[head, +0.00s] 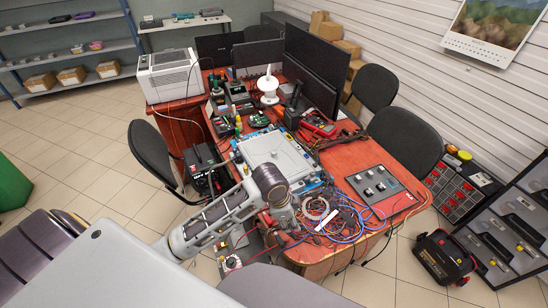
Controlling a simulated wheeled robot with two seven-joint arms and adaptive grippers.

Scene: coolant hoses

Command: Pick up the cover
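I cannot make out any cover for certain in the head view. A large smooth light-grey panel (115,272) with one small dark dot fills the lower left. I cannot tell whether it is the cover or part of my body. A grey jointed arm-like assembly (232,208) with dark ribbed sections rises from behind this panel towards the desk. No gripper fingers show on it. Neither of my grippers can be seen, so I cannot tell what they hold.
A red-brown desk (347,158) carries a light-grey instrument box (276,156), monitors, tangled wires (325,216) and a knobbed plate (378,188). A white printer (170,75) stands behind. Dark chairs (405,137) surround the desk. A black-and-red case (443,258) sits on the tiled floor.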

